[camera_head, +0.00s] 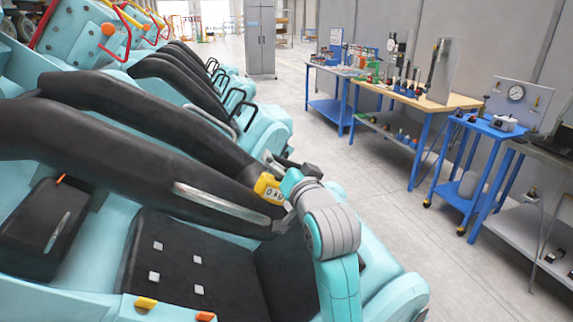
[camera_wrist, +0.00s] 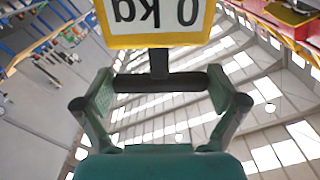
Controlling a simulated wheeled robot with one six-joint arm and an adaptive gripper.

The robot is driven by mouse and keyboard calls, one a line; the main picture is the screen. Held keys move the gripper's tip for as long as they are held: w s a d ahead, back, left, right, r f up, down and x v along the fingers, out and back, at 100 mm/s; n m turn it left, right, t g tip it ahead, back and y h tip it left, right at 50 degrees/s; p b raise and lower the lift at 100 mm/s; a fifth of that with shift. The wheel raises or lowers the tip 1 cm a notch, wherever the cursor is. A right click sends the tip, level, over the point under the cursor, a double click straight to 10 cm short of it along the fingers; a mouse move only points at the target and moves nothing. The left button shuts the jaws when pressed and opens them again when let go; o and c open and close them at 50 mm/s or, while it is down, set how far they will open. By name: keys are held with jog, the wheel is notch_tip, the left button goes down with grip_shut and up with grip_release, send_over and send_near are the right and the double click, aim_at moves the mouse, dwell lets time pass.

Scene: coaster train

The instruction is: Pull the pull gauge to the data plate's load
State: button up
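The pull gauge (camera_head: 270,188) is a yellow-framed box with a white display, in front of the black padded restraint in the head view. In the wrist view the gauge (camera_wrist: 160,18) is upside down at the top and reads 0 kg. Its black T-shaped handle (camera_wrist: 160,82) spans between my fingers. My gripper (camera_head: 290,183) is beside the gauge; in the wrist view its two pads (camera_wrist: 161,88) meet the ends of the handle bar. Whether the gauge is hooked to the restraint's metal grab handle (camera_head: 220,200) cannot be told. I cannot make out a data plate.
Turquoise coaster cars with black seats (camera_head: 190,270) fill the left.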

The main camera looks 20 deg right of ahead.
jog(key=c, duration=1.1)
jog(key=shift+d+r, duration=0.45)
jog(key=shift+r, duration=0.35)
jog(key=shift+d+r, duration=0.4)
jog(key=shift+r, duration=0.4)
jog(key=shift+d+r, duration=0.45)
jog(key=shift+r, duration=0.35)
jog(key=o, duration=1.4)
jog(key=shift+o, duration=0.2)
jog(key=shift+s+f, duration=0.1)
jog(key=shift+f, duration=0.05)
jog(key=s, duration=0.7)
jog(key=shift+s, duration=0.15)
